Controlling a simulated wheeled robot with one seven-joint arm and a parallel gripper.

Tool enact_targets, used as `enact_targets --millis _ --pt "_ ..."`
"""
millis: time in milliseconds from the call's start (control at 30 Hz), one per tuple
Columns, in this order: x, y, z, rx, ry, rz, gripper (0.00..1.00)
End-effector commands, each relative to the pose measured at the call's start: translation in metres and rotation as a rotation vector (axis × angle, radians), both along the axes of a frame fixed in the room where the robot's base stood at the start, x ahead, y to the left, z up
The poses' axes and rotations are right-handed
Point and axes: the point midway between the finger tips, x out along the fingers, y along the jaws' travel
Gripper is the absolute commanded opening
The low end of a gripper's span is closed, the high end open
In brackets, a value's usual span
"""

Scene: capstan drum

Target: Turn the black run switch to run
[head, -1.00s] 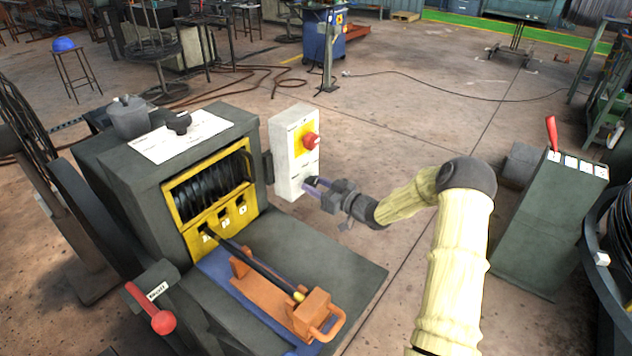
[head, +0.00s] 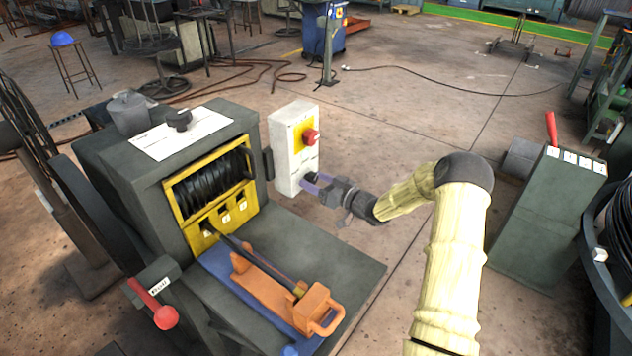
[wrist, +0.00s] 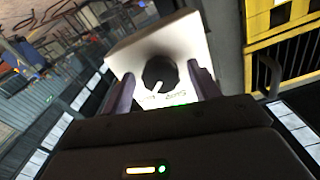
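The black run switch (wrist: 160,72) is a round knob on the lower front of a white control box (head: 283,150). In the wrist view its white pointer line slants down and left, toward the left one of two small printed labels, which are too blurred to read surely. My gripper (head: 311,184) is at the knob in the head view, reaching in from the right. In the wrist view my gripper's two fingers (wrist: 161,90) stand apart, one on each side of the knob, with a gap visible at both sides. In the head view the fingers partly hide the knob.
A red mushroom button (head: 311,137) on a yellow plate sits above the switch. The dark green drum machine (head: 110,170), with a yellow-framed opening, stands just left of the box. A red-knobbed lever (head: 165,317) and an orange clamp (head: 262,280) are nearer.

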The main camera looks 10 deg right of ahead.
Motion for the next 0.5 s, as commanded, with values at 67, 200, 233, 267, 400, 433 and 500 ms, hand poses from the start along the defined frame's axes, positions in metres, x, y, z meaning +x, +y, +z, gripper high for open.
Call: enact_targets --millis 67,200,233,267,400,433,500 --pt "0.000 0.000 0.000 0.000 -0.001 0.000 0.61" --pt "0.000 0.000 0.001 -0.001 -0.002 0.000 0.61" --pt "-0.001 -0.001 0.001 -0.001 -0.002 0.000 0.61" --pt "-0.002 -0.002 0.001 -0.001 -0.002 0.000 0.61" --pt "-0.011 -0.011 0.001 -0.001 -0.002 -0.002 0.61" --pt "-0.014 -0.014 0.000 -0.001 -0.002 -0.002 0.61" --pt "-0.023 -0.021 0.000 -0.001 0.000 -0.002 0.61"
